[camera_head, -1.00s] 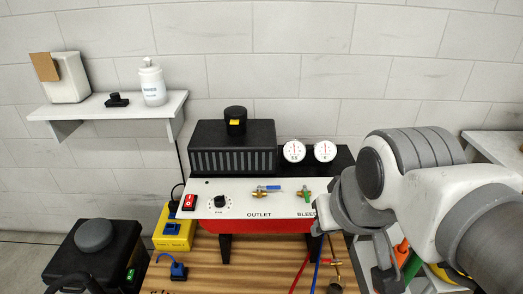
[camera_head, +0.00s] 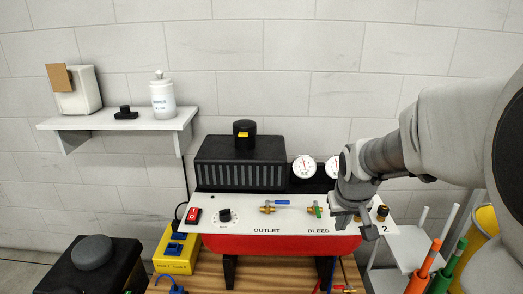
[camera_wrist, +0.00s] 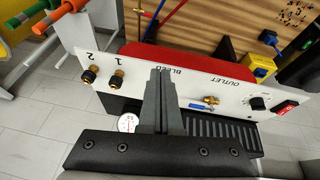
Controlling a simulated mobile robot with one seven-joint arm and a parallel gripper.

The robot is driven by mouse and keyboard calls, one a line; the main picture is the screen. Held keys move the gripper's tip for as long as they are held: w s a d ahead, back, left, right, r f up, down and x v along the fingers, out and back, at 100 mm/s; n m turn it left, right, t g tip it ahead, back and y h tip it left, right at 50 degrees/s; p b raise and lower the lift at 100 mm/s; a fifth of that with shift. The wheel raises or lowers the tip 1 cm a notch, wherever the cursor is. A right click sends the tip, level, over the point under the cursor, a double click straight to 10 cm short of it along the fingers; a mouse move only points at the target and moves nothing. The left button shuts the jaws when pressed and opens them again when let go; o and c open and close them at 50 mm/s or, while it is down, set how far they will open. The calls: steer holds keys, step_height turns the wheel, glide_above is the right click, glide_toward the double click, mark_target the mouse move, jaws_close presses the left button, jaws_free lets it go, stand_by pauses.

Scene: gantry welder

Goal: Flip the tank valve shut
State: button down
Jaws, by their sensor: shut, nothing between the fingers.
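The white panel (camera_head: 280,223) carries two brass valves; neither is labelled as the tank valve. The OUTLET valve (camera_head: 267,207) has a blue handle pointing right, level along the panel; it also shows in the wrist view (camera_wrist: 211,100). The BLEED valve (camera_head: 317,209) has a green handle, seen nearly end-on. My gripper (camera_head: 357,222) is just right of the BLEED valve, over the panel. In the wrist view my gripper (camera_wrist: 163,75) is shut and empty, its fingers hiding the BLEED valve. I cannot tell whether it touches anything.
Below the panel is a red tank (camera_head: 270,244). Two brass fittings (camera_wrist: 92,74) marked 1 and 2 stand beyond my gripper. Two gauges (camera_head: 304,167) and a black ribbed housing (camera_head: 240,162) rise behind. A red switch (camera_head: 193,215) and a knob (camera_head: 224,215) sit at the left.

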steer(key=d+b+x, duration=0.3)
steer(key=x, duration=1)
steer(key=y+b, duration=0.1)
steer(key=b, duration=0.4)
glide_above(343, 287)
steer(key=s+a, duration=0.1)
steer(key=a, duration=0.1)
step_height(343, 287, down, 20)
steer(key=shift+s+d+f+m+g, duration=0.1)
steer(key=shift+s+m+g, duration=0.1)
steer(key=shift+m+g, duration=0.15)
steer(key=b+x, duration=0.3)
steer(key=x, duration=0.7)
